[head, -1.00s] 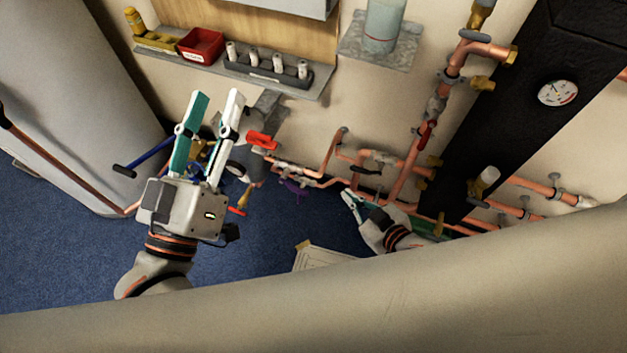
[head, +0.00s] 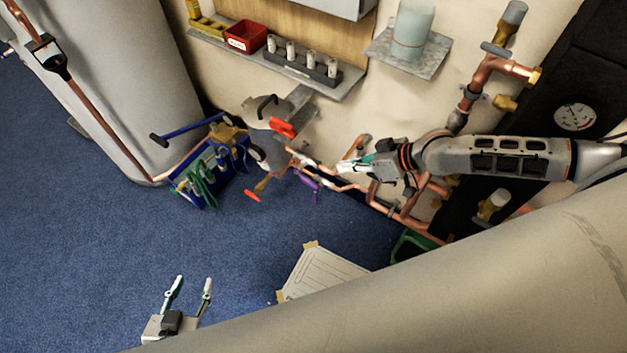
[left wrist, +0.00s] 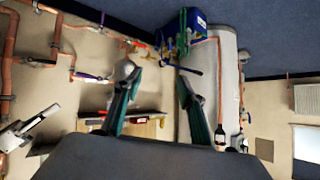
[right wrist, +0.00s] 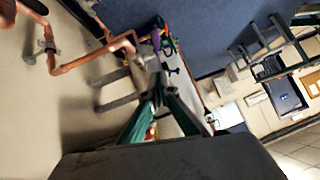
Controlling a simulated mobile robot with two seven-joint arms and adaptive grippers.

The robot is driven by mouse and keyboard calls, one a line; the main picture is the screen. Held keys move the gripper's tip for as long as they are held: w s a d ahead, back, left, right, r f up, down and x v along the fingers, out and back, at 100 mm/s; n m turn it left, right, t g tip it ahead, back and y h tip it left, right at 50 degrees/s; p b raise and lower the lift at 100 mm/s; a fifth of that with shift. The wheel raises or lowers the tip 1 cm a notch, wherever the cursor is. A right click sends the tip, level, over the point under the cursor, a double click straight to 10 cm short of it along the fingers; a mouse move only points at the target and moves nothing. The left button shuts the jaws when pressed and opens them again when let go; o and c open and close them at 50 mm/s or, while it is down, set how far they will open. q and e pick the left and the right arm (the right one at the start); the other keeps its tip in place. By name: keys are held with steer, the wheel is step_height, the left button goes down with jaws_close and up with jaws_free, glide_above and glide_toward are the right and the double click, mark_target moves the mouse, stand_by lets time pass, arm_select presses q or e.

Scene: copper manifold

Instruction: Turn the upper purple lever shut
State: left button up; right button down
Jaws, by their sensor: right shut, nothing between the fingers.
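A purple lever (head: 309,184) hangs on the copper pipework low on the wall in the head view. Purple also shows in the left wrist view (left wrist: 90,77) and beyond the fingertips in the right wrist view (right wrist: 157,38). I cannot tell whether these are one lever or two. My right gripper (head: 343,166) is shut and empty, in front of the pipes, to the right of and slightly above the purple lever, seemingly apart from it. My left gripper (head: 192,281) is open and empty over the blue floor, low in the head view, away from the pipes.
A red lever (head: 283,127) is at the grey vessel left of the pipes. A blue tool caddy (head: 212,172) stands beside the white cylinder (head: 115,95). A shelf with a red bin (head: 246,37) is above. A pale panel (head: 322,273) lies below; the floor at left is clear.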

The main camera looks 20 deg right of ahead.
steer(key=b, duration=0.2)
glide_toward(308, 180)
steer(key=w+r+x, duration=0.1)
steer(key=x, duration=0.4)
steer(key=shift+s+a+f, duration=0.15)
steer(key=shift+s+f, duration=0.1)
steer(key=shift+f, duration=0.5)
steer(key=shift+b, duration=0.3)
